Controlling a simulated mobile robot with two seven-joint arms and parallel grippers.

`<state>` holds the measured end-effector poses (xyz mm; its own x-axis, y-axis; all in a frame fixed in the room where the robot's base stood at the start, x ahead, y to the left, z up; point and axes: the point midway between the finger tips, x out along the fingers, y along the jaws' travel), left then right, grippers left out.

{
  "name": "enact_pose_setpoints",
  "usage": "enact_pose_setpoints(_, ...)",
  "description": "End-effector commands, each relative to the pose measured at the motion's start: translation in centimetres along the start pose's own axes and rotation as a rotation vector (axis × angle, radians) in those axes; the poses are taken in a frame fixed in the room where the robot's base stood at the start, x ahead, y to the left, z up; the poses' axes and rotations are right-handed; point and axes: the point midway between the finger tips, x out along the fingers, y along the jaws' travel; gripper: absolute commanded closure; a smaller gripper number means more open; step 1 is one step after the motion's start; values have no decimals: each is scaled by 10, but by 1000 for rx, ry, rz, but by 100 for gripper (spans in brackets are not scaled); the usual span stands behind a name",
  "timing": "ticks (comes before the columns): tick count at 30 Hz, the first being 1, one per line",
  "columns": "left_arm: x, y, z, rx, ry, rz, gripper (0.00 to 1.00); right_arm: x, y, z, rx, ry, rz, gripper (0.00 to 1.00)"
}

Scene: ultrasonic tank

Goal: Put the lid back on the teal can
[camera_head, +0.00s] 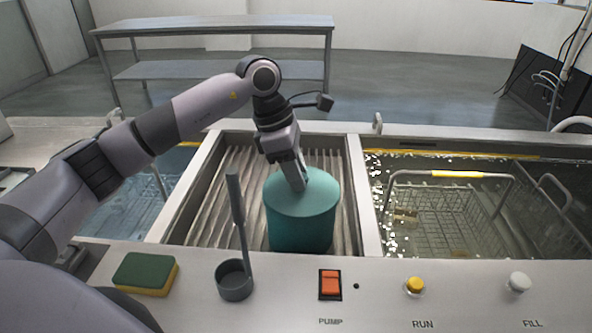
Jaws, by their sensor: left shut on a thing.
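The teal can (300,232) stands upright in the ribbed middle bay of the tank. A paler teal round top, which looks like the lid (280,203), covers the can's mouth. No gap shows between lid and can, but I cannot tell whether it is fully seated. My left gripper (298,184) reaches down from above and is shut at the middle of the lid. The part it grips, probably a knob, is hidden by the fingers. My right gripper is not in view.
A grey cup with a tall handle (235,282) and a green-yellow sponge (146,273) sit on the front ledge. The ledge has an orange pump switch (330,284) and a yellow run button (414,285). A wire basket (440,215) stands in the water-filled right bay.

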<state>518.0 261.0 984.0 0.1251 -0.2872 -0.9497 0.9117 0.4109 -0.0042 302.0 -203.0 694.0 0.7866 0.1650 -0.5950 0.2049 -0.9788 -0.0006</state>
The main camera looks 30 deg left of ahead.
Motion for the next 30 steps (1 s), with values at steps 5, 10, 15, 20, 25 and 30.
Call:
enact_pose_setpoints(5,0,0,0,0,0,1,100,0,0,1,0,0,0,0)
enact_pose_setpoints(10,0,0,0,0,0,1,100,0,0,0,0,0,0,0)
enact_pose_setpoints(15,0,0,0,0,0,1,63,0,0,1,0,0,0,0)
enact_pose_setpoints(20,0,0,0,0,0,1,40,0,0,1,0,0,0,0)
enact_pose_setpoints(25,0,0,0,0,0,0,27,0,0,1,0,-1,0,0)
enact_pose_setpoints(30,0,0,0,0,0,0,14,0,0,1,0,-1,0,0)
